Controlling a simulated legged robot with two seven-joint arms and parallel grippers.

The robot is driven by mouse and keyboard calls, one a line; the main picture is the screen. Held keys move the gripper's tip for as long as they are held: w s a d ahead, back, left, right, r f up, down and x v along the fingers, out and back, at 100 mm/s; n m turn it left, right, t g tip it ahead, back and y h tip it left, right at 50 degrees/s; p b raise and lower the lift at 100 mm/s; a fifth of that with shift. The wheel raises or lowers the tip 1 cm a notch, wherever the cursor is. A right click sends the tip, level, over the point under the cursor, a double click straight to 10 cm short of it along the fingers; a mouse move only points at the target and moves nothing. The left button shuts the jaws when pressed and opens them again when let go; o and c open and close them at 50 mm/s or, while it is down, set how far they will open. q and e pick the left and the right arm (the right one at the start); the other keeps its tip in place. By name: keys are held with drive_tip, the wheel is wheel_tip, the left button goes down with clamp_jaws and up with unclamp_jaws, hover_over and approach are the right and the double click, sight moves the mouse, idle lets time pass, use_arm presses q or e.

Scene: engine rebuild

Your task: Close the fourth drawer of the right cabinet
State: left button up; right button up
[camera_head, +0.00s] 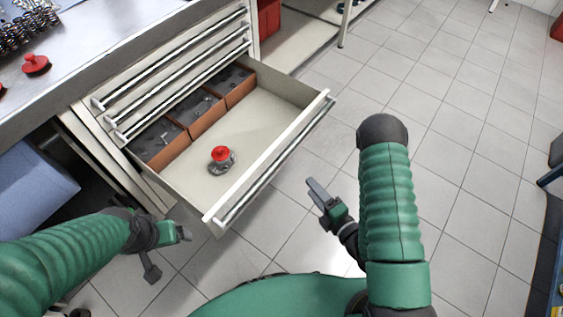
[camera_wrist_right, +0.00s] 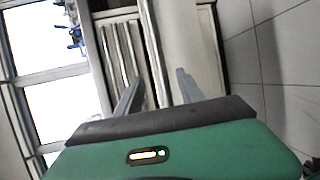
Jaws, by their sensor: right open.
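The open drawer (camera_head: 270,150) is pulled far out of the light cabinet (camera_head: 100,122), below three shut drawers, in the head view. Its long bar handle (camera_head: 275,163) runs along the front. My right gripper (camera_head: 314,186) is open and empty, in front of the drawer and apart from the handle. In the right wrist view its two fingers (camera_wrist_right: 158,78) are spread, with handle bars and drawer fronts beyond. My left gripper (camera_head: 172,245) is at the drawer's left, below its side wall; its jaws are unclear.
Inside the drawer are a red-topped metal part (camera_head: 221,158) and brown bins (camera_head: 195,108) at the back. A metal worktop (camera_head: 100,50) with another red part (camera_head: 36,64) is above. A blue box (camera_head: 35,190) is at left. Tiled floor (camera_head: 460,150) is clear at right.

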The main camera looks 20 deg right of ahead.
drive_tip(key=b, duration=0.7)
approach(288, 156)
drive_tip(key=f, duration=0.2)
drive_tip(key=x, duration=0.3)
drive_tip(key=r+b+x, duration=0.1)
drive_tip(key=x, duration=0.2)
drive_tip(key=b+x, duration=0.1)
drive_tip(key=x, duration=0.2)
drive_tip(key=shift+w+r, duration=0.25)
drive_tip(key=shift+w, duration=0.2)
drive_tip(key=c, duration=1)
drive_tip(key=shift+s+f, duration=0.1)
